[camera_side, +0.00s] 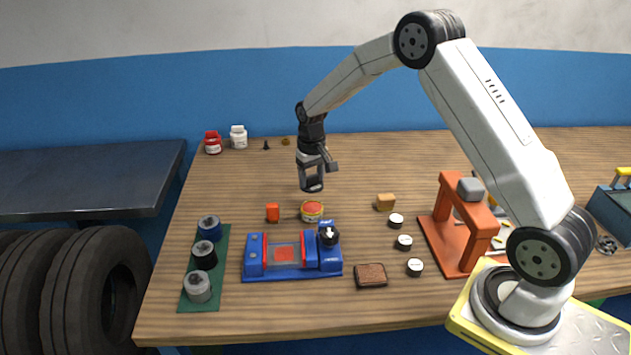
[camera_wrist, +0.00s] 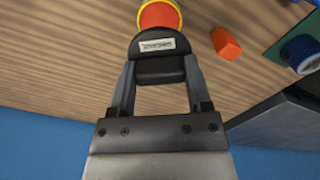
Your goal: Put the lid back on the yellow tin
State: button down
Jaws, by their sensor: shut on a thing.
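The yellow tin (camera_side: 312,210) stands upright on the table, with a red-orange top face inside a yellow rim. It also shows at the top edge of the wrist view (camera_wrist: 158,16), partly cut off. My gripper (camera_side: 312,177) is above the tin, slightly behind it in the side view. In the wrist view my gripper (camera_wrist: 160,70) is shut on a dark lid (camera_wrist: 157,44) with a rounded far edge and a small white label. The lid (camera_side: 312,187) is held in the air, apart from the tin, and overlaps the tin's near edge in the wrist view.
An orange block (camera_side: 272,212) stands left of the tin, and a blue vise-like fixture (camera_side: 292,262) lies in front. Several black-and-white discs (camera_side: 403,242), a tan block (camera_side: 385,202) and an orange press (camera_side: 468,225) are to the right. A green strip (camera_side: 206,300) holds round parts at left.

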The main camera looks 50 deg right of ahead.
aim_at(312, 208)
jog(key=shift+f, duration=0.1)
jog(key=shift+f, duration=3.05)
jog(key=shift+f, duration=0.2)
dwell(0.4)
grip_release()
jog(key=shift+r, duration=0.2)
jog(key=shift+r, duration=3.3)
